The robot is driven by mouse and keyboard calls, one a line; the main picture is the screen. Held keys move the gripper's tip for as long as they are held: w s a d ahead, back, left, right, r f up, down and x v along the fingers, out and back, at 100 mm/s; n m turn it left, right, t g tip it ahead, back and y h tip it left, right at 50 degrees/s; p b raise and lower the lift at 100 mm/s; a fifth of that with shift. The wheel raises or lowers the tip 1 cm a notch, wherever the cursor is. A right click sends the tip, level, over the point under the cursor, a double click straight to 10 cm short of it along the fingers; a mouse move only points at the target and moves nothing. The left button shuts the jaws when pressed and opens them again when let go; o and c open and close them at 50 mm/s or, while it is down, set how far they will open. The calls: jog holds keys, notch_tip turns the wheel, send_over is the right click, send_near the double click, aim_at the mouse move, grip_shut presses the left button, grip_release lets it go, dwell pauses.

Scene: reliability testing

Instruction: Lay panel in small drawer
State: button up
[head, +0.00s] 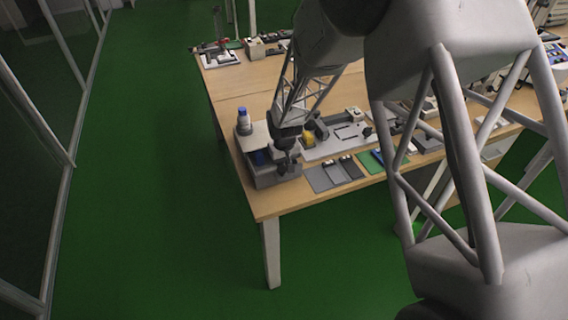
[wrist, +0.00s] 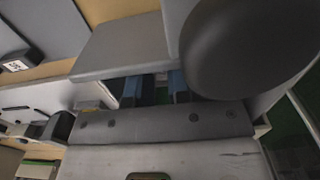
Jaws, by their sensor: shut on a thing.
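My gripper (head: 287,168) points down over the front of the small grey drawer unit (head: 277,181) at the near left corner of the table. It is shut on a grey piece, which I take to be the panel; it is too small and dark in the head view to outline. In the wrist view a flat grey slab, probably this panel (wrist: 120,46), lies over a gap with blue strips. A grey bar (wrist: 100,128) with several dark round marks crosses below the gap. A large dark rounded shape hides the upper right. I cannot tell whether the panel touches the drawer.
Flat grey plates (head: 319,179) lie on the table to the right. A light tray (head: 325,150) with a yellow object (head: 308,138) is behind them. The table's left edge is close.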

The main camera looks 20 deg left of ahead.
jog(key=shift+f, duration=0.15)
dwell(0.3)
jog(key=o, duration=0.9)
jog(key=shift+r, duration=3)
